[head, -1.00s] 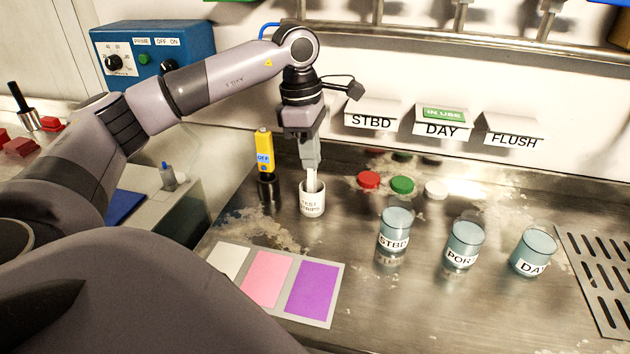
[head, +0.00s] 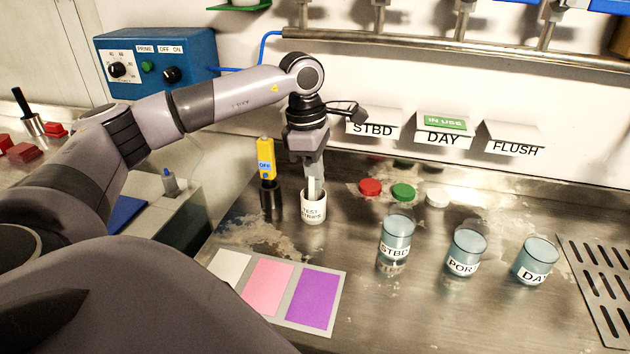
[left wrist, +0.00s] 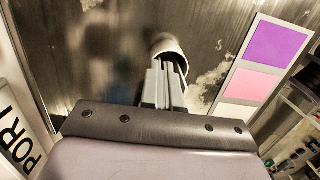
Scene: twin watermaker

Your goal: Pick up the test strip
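A white cup labelled test strips (head: 313,208) stands upright on the steel counter. A pale test strip (head: 312,187) stands up out of it. My left gripper (head: 314,174) points down right over the cup, with its fingers at the strip's upper part. In the left wrist view, the fingers (left wrist: 165,88) reach to the cup's rim (left wrist: 168,46) and stand slightly apart, with a thin gap between them. They look open around the strip, but contact is not clear. My right gripper is not in view.
A yellow meter (head: 265,160) in a dark holder stands close left of the cup. Red (head: 370,187), green (head: 403,191) and white caps lie to the right. Labelled beakers (head: 396,240) stand front right. A colour card (head: 268,288) lies in front.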

